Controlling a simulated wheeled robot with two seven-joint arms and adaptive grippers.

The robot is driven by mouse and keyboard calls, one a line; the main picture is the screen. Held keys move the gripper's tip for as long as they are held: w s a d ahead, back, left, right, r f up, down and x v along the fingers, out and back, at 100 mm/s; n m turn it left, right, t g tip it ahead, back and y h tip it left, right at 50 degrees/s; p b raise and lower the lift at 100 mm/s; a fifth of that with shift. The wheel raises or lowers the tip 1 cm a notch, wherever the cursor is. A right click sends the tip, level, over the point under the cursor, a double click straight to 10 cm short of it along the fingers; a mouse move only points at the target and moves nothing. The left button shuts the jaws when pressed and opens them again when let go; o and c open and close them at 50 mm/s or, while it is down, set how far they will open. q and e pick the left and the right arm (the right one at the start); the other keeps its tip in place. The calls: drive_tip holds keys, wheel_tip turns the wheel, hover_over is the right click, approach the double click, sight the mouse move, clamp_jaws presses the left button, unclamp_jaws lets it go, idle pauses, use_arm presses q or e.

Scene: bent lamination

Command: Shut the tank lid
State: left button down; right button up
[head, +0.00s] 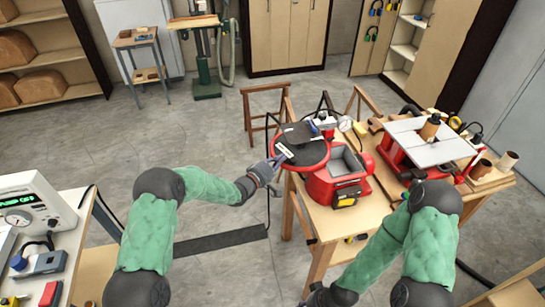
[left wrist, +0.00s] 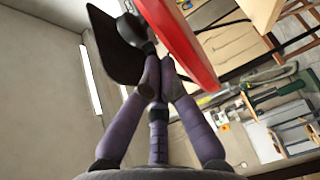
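The red tank (head: 338,180) stands on the wooden bench, its top open with a grey inside. Its round lid (head: 319,163), dark with a red rim, is raised and tilted at the tank's far left side. My left gripper (head: 273,167) is at the lid's left edge. In the left wrist view its purple fingers (left wrist: 159,75) converge beside the lid's red rim (left wrist: 185,45) and a black part (left wrist: 115,45). Whether they grip anything is unclear. My right gripper (head: 325,297) is low at the bottom edge, partly hidden, away from the tank.
A red machine with a pale flat top (head: 428,140) stands right of the tank on the bench. A wooden sawhorse (head: 264,110) stands behind the lid. A table with instruments (head: 35,225) is at the left. Open floor lies between.

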use_arm(q)
drive_tip(key=shift+s+d+f, duration=0.1)
drive_tip(key=shift+d, duration=0.1)
drive_tip(key=shift+s+d, duration=0.1)
drive_tip(key=shift+s+d+n+t+y+b, duration=0.3)
drive_tip(key=shift+s+d+y+b, duration=0.15)
drive_tip(key=shift+b, duration=0.1)
drive_tip(key=shift+s+d, duration=0.15)
